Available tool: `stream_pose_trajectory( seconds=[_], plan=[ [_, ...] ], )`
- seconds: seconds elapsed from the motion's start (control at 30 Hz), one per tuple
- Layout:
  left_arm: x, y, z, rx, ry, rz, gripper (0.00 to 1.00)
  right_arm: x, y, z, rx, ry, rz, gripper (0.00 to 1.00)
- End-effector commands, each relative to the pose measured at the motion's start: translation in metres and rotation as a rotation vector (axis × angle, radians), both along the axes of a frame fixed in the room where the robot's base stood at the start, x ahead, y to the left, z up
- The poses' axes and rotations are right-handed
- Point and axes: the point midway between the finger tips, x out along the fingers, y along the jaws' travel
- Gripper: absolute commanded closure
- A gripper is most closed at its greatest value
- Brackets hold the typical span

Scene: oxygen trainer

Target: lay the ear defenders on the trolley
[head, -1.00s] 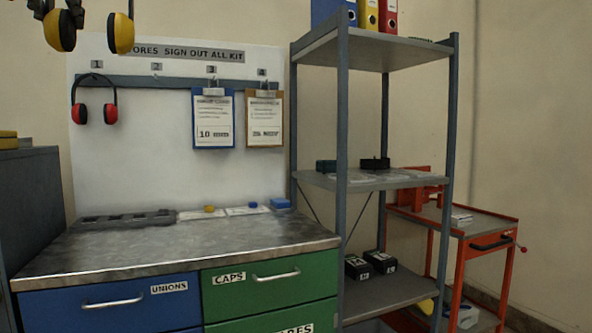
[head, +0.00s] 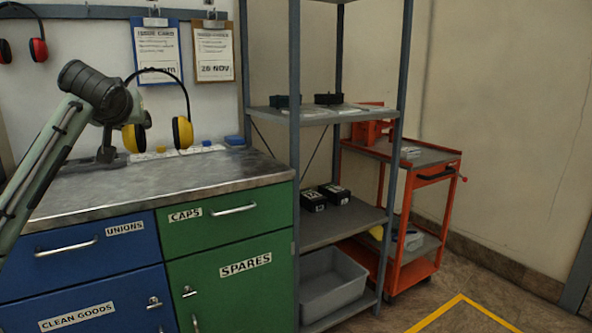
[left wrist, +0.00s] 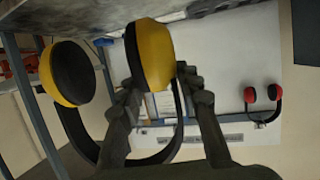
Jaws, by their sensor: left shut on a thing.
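The yellow ear defenders (head: 183,132) have yellow cups with black pads and a black headband. My left gripper (head: 140,120) is shut on one cup and holds them in front of the board, above the worktop. In the left wrist view, the fingers (left wrist: 165,85) close on the near cup (left wrist: 152,55), and the other cup (left wrist: 68,74) hangs free to the left. The trolley (head: 432,157) is orange-red with a grey top and stands at the right, partly behind the shelf unit. My right gripper is not in view.
The grey shelf unit (head: 295,150) stands between the worktop (head: 90,195) and the trolley. A red vice-like thing (head: 372,130) and a small pale box (head: 410,152) are on the trolley top. Red ear defenders (head: 38,50) hang on the board. Floor before the trolley is clear.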

Motion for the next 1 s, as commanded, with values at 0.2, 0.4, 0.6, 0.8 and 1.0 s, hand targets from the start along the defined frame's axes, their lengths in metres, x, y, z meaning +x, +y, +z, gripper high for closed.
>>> stream_pose_trajectory(
  seconds=[0.2,0.4,0.6,0.8,1.0],
  plan=[
    [-0.017,-0.051,-0.116,0.000,0.006,-0.112,1.00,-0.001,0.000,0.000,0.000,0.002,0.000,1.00],
    [-0.059,-0.093,-0.204,-0.002,0.006,-0.208,1.00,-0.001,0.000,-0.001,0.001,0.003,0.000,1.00],
    [-0.122,-0.129,-0.271,-0.002,0.006,-0.286,1.00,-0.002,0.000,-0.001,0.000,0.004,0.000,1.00],
    [-0.187,-0.152,-0.309,-0.003,0.004,-0.334,1.00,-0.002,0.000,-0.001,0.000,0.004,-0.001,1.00],
    [-0.225,-0.161,-0.320,0.000,0.000,-0.351,1.00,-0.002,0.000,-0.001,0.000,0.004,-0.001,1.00]
  ],
)
